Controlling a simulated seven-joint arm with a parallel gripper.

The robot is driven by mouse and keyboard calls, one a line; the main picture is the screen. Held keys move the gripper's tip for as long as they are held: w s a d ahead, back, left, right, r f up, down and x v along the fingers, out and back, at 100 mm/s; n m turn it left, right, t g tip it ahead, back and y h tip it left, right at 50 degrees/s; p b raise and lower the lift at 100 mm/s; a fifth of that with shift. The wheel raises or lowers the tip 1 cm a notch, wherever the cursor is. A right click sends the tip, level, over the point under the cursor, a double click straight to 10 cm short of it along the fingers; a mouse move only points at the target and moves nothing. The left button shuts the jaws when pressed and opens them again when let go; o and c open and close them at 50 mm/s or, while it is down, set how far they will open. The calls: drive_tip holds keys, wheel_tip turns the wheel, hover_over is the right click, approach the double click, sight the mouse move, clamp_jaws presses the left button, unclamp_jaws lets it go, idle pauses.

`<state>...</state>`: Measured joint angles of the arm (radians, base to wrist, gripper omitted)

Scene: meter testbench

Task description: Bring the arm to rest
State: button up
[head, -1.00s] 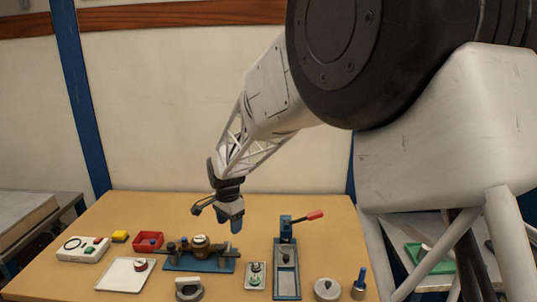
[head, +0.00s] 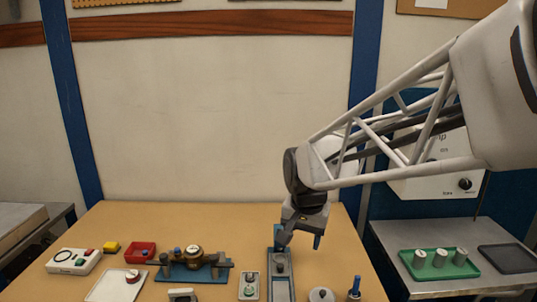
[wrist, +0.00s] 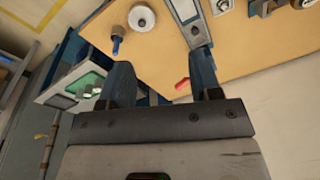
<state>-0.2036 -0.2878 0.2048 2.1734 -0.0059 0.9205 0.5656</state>
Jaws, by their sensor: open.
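My gripper (head: 303,231) hangs over the back right part of the tan bench (head: 240,217), near the upright of the blue and grey press. In the wrist view my gripper (wrist: 165,90) shows two blue fingers spread apart with nothing between them. The press with its grey base (head: 281,288) stands below and a little left of the gripper in the head view. Its red lever tip (wrist: 182,84) shows between the fingers in the wrist view, farther off; the gripper hides the lever in the head view.
A side table at right holds a green tray (head: 415,271) with white cylinders and a dark tray (head: 508,259).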

drive_tip(key=s+d+n, duration=0.1)
drive_tip(key=s+d, duration=0.2)
drive_tip(key=s, duration=0.4)
drive_tip(key=s+d+n, duration=0.1)
drive_tip(key=s+d, duration=0.3)
drive_tip(key=s, duration=0.3)
drive_tip(key=s+d+n+t, duration=0.1)
drive_tip(key=s+d+n, duration=0.1)
drive_tip(key=s, duration=0.4)
drive_tip(key=shift+s+d+f, duration=0.35)
drive_tip(key=shift+s+d, duration=0.05)
drive_tip(key=shift+d, duration=0.45)
